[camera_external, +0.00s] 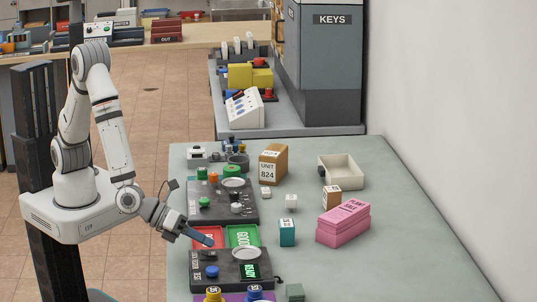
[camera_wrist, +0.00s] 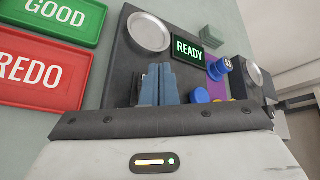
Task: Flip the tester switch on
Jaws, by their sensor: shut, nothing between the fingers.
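The tester (camera_external: 232,257) is a dark box near the front of the bench, with a round silver dish (camera_external: 246,254), a green READY display (camera_external: 249,271) and a blue knob (camera_external: 212,271). In the wrist view the tester (camera_wrist: 120,62) shows its dish (camera_wrist: 149,32) and READY display (camera_wrist: 188,49) beyond my fingers. My gripper (camera_external: 210,243) is shut and empty, its blue fingers pointing down at the tester's near left part. In the wrist view the shut fingertips (camera_wrist: 160,70) cover part of the panel. A small dark part shows beside them; I cannot tell whether it is the switch or its position.
A red REDO tray (camera_external: 207,236) and a green GOOD tray (camera_external: 243,236) lie just behind the tester. A teal box (camera_external: 287,232) and a pink box stack (camera_external: 343,224) stand to the right. Blue and yellow knobs sit at the front edge.

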